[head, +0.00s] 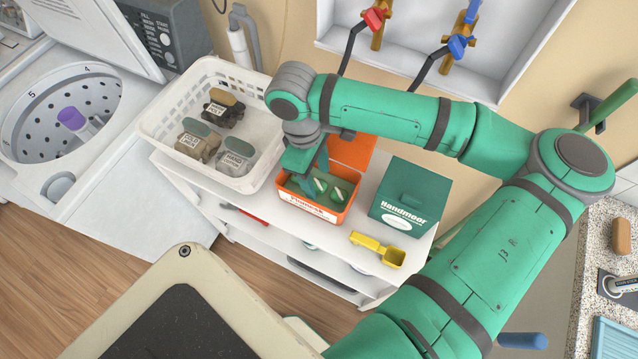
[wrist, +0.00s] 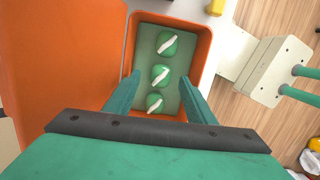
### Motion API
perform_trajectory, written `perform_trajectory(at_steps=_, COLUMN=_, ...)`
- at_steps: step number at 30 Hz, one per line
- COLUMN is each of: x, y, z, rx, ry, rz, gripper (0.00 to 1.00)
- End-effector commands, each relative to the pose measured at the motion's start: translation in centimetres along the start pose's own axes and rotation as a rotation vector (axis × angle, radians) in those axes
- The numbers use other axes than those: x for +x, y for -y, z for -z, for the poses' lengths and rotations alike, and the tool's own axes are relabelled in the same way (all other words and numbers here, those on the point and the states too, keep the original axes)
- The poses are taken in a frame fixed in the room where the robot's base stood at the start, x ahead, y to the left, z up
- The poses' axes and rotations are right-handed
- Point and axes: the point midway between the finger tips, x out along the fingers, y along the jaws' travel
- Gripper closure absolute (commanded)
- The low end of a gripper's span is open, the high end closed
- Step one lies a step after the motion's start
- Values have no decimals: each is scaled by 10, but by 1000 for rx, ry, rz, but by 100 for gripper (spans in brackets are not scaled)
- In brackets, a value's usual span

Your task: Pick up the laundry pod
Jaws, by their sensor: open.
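Three green laundry pods with white swirls lie in a row inside an open orange box. In the wrist view they show as a far pod (wrist: 168,43), a middle pod (wrist: 160,73) and a near pod (wrist: 154,102). The orange box (head: 314,213) stands on the white shelf top, its lid (head: 350,152) raised; the box rim also shows in the wrist view (wrist: 205,48). My gripper (wrist: 161,78) is open, with its fingers either side of the row over the box. Nothing is between the fingertips in grip; their exact height above the pods is unclear.
Behind is a wall recess with red (head: 374,18) and blue (head: 457,45) valve handles.

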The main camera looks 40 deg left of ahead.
Motion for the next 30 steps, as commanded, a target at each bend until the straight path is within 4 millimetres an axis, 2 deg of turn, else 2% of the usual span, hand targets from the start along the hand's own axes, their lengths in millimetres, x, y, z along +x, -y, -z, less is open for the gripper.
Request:
perform_trajectory(at_steps=5, x=18, y=0, z=0, rx=1, ry=0, rz=1, gripper=50)
perform_trajectory(at_steps=13, x=20, y=0, z=0, rx=1, ry=-1, rz=0, gripper=50)
perform_trajectory(at_steps=14, x=20, y=0, z=0, rx=1, ry=-1, rz=0, gripper=55)
perform_trajectory(at_steps=18, x=20, y=0, z=0, rx=1, ry=0, rz=0, gripper=88)
perform_trajectory(at_steps=19, x=20, y=0, z=0, rx=1, ry=0, rz=0, gripper=94)
perform_trajectory(at_steps=30, x=18, y=0, z=0, rx=1, ry=0, rz=0, gripper=94)
